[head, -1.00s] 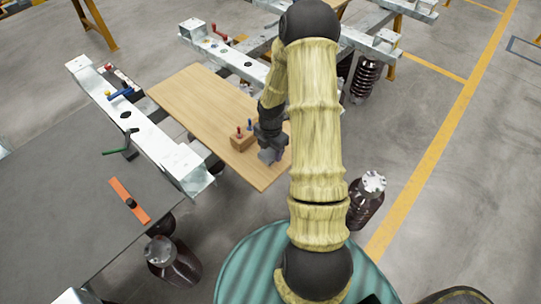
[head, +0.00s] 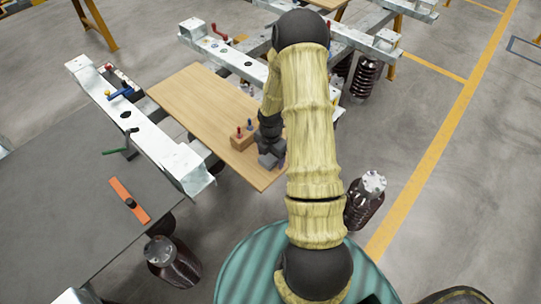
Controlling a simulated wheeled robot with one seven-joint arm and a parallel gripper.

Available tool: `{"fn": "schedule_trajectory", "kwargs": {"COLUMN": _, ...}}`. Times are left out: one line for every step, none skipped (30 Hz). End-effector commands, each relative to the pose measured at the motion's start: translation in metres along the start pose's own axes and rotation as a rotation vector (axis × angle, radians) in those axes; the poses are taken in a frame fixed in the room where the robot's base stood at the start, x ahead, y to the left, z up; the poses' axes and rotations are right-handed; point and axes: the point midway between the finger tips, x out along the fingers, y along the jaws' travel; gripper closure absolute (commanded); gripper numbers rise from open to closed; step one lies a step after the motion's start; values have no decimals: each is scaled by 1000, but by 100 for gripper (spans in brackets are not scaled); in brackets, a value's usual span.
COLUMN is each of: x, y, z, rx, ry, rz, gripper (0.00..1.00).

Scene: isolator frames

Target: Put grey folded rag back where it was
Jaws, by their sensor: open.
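My gripper (head: 269,157) is low over the near right part of the wooden board (head: 190,97), just right of a small wooden block. It is open. A small pale grey patch shows right beside the fingers at the board's edge. It may be the grey folded rag, but it is too small and too covered by my gripper and arm to tell. I cannot tell whether the fingers touch it.
The wooden block (head: 241,142) with red and blue pegs stands close to my gripper's left. A white metal beam (head: 150,135) with clamps runs left of the board. Dark ribbed insulators (head: 365,203) stand on the floor. The board's middle is clear.

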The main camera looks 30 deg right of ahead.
Motion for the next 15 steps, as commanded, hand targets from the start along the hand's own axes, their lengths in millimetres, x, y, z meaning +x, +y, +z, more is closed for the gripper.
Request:
{"fn": "schedule_trajectory", "kwargs": {"x": -2, "y": 0, "z": 0, "rx": 0, "ry": 0, "rz": 1, "gripper": 26}}
{"fn": "schedule_trajectory", "kwargs": {"x": -4, "y": 0, "z": 0, "rx": 0, "ry": 0, "rz": 1, "gripper": 26}}
{"fn": "schedule_trajectory", "kwargs": {"x": -8, "y": 0, "z": 1, "rx": 1, "ry": -1, "rz": 1, "gripper": 26}}
{"fn": "schedule_trajectory", "kwargs": {"x": -11, "y": 0, "z": 1, "rx": 1, "ry": -1, "rz": 2, "gripper": 26}}
{"fn": "schedule_trajectory", "kwargs": {"x": -14, "y": 0, "z": 1, "rx": 1, "ry": -1, "rz": 3, "gripper": 26}}
{"fn": "schedule_trajectory", "kwargs": {"x": -20, "y": 1, "z": 0, "rx": 1, "ry": -1, "rz": 3, "gripper": 26}}
{"fn": "schedule_trajectory", "kwargs": {"x": -25, "y": 0, "z": 1, "rx": 1, "ry": -1, "rz": 3, "gripper": 26}}
{"fn": "schedule_trajectory", "kwargs": {"x": -30, "y": 0, "z": 1, "rx": 1, "ry": -2, "rz": 3, "gripper": 26}}
{"fn": "schedule_trajectory", "kwargs": {"x": -38, "y": 0, "z": 1, "rx": 2, "ry": -2, "rz": 4, "gripper": 26}}
{"fn": "schedule_trajectory", "kwargs": {"x": -44, "y": 1, "z": 1, "rx": 1, "ry": -2, "rz": 4, "gripper": 26}}
{"fn": "schedule_trajectory", "kwargs": {"x": -50, "y": 1, "z": 1, "rx": 1, "ry": -2, "rz": 4, "gripper": 26}}
{"fn": "schedule_trajectory", "kwargs": {"x": -58, "y": 0, "z": 1, "rx": 2, "ry": -3, "rz": 4, "gripper": 26}}
{"fn": "schedule_trajectory", "kwargs": {"x": -64, "y": 0, "z": 1, "rx": 1, "ry": -3, "rz": 4, "gripper": 26}}
{"fn": "schedule_trajectory", "kwargs": {"x": -70, "y": 0, "z": 1, "rx": 2, "ry": -3, "rz": 4, "gripper": 26}}
{"fn": "schedule_trajectory", "kwargs": {"x": -78, "y": 1, "z": 1, "rx": 2, "ry": -3, "rz": 5, "gripper": 26}}
